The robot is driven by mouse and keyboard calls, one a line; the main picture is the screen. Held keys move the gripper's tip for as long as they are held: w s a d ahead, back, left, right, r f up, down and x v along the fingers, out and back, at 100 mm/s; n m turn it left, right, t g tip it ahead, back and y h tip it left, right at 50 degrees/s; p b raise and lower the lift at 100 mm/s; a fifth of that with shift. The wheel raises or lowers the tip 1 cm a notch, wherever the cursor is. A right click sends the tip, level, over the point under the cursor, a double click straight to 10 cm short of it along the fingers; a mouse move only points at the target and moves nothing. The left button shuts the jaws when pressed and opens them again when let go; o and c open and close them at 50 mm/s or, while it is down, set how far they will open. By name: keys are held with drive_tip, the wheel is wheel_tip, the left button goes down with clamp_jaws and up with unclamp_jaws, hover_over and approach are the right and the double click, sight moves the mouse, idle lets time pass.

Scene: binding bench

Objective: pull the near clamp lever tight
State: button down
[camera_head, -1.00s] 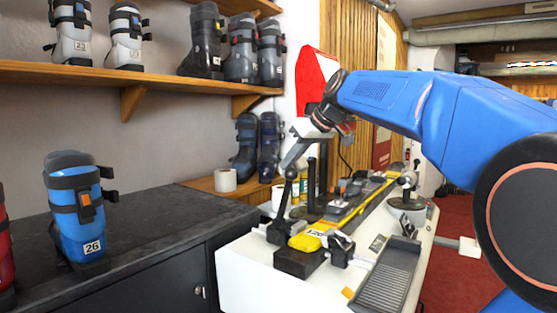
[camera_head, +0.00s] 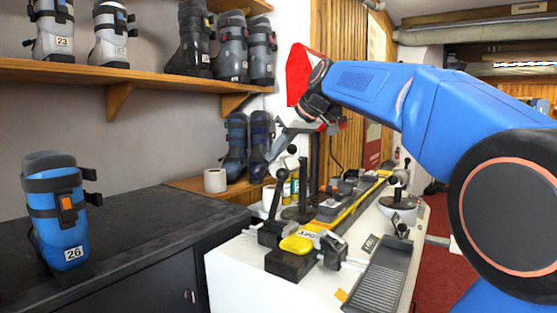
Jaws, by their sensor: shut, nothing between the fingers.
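The near clamp lever (camera_head: 275,200) is a dark rod with a round knob, on the clamp at the near end of the bench. It stands up, leaning slightly right. A yellow ski (camera_head: 298,243) with a number label lies along the bench, its near tip by this clamp. My gripper (camera_head: 279,148) is grey, shut and empty, above the lever's knob. It points down and left. It looks apart from the lever, though the depth between them is hard to judge. The fingertips are small and partly lost against the background.
The white bench (camera_head: 232,280) carries a ridged grey tray (camera_head: 378,275) at right and a dark post (camera_head: 314,165) behind the lever. A black counter (camera_head: 130,225) with a blue boot (camera_head: 55,215) stands left.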

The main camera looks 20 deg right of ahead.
drive_tip(key=s+f+v, duration=0.1)
drive_tip(key=v, duration=0.8)
drive_tip(key=shift+s+d+r, duration=0.15)
drive_tip(key=shift+s+d, duration=0.05)
drive_tip(key=shift+d, duration=0.2)
drive_tip(key=s+f+m+g+h, duration=0.1)
drive_tip(key=s+f, duration=0.9)
drive_tip(key=f, duration=0.4)
drive_tip(key=s+a+f+m+h, duration=0.1)
drive_tip(key=s+f+m+h, duration=0.1)
drive_tip(key=s+f, duration=0.8)
drive_tip(key=s+a+f+m+g+h, duration=0.1)
drive_tip(key=s+f+m, duration=0.1)
drive_tip(key=s+f, duration=0.8)
wheel_tip(320, 180, down, 9)
drive_tip(key=shift+r+g, duration=0.1)
drive_tip(key=shift+g, duration=0.2)
drive_tip(key=shift+s, duration=0.15)
